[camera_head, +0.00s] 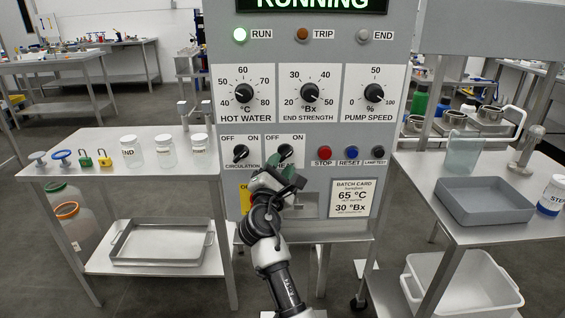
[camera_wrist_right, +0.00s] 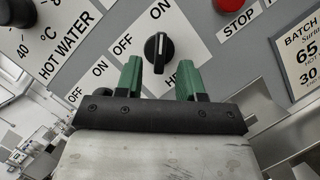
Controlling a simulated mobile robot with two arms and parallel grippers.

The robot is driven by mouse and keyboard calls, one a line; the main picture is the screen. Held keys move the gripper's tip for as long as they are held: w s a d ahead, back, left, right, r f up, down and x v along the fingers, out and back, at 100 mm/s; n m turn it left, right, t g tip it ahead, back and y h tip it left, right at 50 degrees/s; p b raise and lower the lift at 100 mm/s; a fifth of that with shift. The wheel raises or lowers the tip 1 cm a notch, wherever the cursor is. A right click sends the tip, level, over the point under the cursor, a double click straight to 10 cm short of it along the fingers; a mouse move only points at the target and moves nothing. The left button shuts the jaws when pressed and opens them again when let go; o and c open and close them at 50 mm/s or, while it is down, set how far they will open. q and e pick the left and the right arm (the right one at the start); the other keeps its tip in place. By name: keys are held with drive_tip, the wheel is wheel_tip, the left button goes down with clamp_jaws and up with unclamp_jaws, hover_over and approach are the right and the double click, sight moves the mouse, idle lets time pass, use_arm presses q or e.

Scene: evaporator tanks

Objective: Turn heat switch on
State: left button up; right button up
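The heat switch is a black knob (camera_wrist_right: 158,50) with a white line on a white plate. In the wrist view the line stands upright, toward the label above the knob, with OFF to the left. My right gripper (camera_wrist_right: 159,82) is open, its green fingers on either side just below the knob, apart from each other with nothing between them. Whether they touch the knob is unclear. In the head view my right gripper (camera_head: 287,166) covers most of the heat plate (camera_head: 298,141). My left gripper is not in view.
The circulation knob (camera_head: 240,153) sits close to the left of the heat switch. Red STOP (camera_head: 324,153), blue RESET (camera_head: 351,152) and black lamp-test (camera_head: 378,152) buttons are to the right. Side tables (camera_head: 90,177) (camera_head: 430,192) flank the panel.

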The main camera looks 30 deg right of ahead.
drive_tip(key=b+v, duration=0.1)
drive_tip(key=v, duration=0.7)
drive_tip(key=shift+s+a, duration=0.15)
drive_tip(key=shift+f, duration=0.1)
